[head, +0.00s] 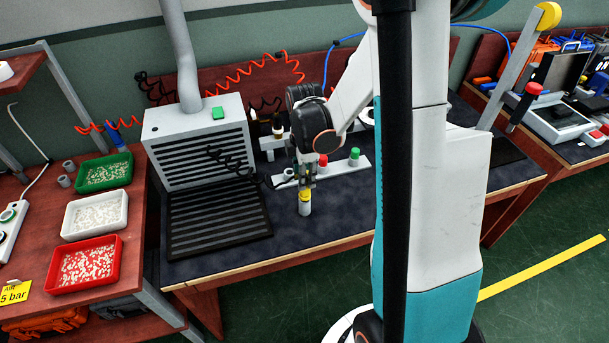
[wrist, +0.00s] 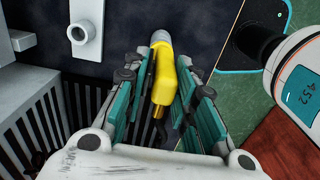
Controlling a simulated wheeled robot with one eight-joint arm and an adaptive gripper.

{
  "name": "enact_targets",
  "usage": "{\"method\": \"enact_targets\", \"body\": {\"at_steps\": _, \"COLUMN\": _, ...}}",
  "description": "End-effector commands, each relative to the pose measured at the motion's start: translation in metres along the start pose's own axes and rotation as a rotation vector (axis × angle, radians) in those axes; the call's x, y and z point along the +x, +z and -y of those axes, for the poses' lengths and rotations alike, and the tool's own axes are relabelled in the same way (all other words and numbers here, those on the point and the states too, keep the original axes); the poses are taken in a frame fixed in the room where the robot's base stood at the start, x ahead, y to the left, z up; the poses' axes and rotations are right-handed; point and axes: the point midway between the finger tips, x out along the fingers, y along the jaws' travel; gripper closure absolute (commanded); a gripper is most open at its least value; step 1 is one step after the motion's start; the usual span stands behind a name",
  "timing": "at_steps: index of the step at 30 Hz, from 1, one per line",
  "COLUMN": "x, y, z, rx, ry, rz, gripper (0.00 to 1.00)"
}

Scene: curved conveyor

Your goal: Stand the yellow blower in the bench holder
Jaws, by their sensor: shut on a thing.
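The yellow blower (head: 305,195) hangs below my gripper (head: 307,183) in the head view, over the dark mat of the middle bench. In the wrist view the blower (wrist: 163,82) lies between the two teal-padded fingers of my gripper (wrist: 166,75), which is shut on it. Its grey end (wrist: 160,38) points away from the wrist. A white strip with a round socket (wrist: 78,34), which looks like the bench holder, is left of the blower and apart from it. The strip (head: 341,172) also shows behind my gripper in the head view, partly hidden.
A slatted grey extraction box (head: 197,148) with a dark grille (head: 217,222) stands left of my gripper. Red (head: 323,160) and green (head: 355,156) capped items stand on the white strip. Coiled hoses hang behind. The mat in front (head: 340,220) is clear.

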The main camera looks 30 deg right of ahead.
Motion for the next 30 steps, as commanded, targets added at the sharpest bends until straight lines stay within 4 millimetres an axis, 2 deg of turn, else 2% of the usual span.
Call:
{"method": "enact_targets", "body": {"at_steps": 14, "x": 0.0115, "y": 0.0, "z": 0.0, "rx": 0.0, "ry": 0.0, "rz": 0.0, "gripper": 0.91}}
{"method": "enact_targets", "body": {"at_steps": 15, "x": 0.0108, "y": 0.0, "z": 0.0, "rx": 0.0, "ry": 0.0, "rz": 0.0, "gripper": 0.68}}
{"method": "enact_targets", "body": {"at_steps": 17, "x": 0.0105, "y": 0.0, "z": 0.0, "rx": 0.0, "ry": 0.0, "rz": 0.0, "gripper": 0.54}}
{"method": "enact_targets", "body": {"at_steps": 18, "x": 0.0104, "y": 0.0, "z": 0.0001, "rx": 0.0, "ry": 0.0, "rz": 0.0, "gripper": 0.51}}
{"method": "enact_targets", "body": {"at_steps": 30, "x": 0.0064, "y": 0.0, "z": 0.0, "rx": 0.0, "ry": 0.0, "rz": 0.0, "gripper": 0.51}}
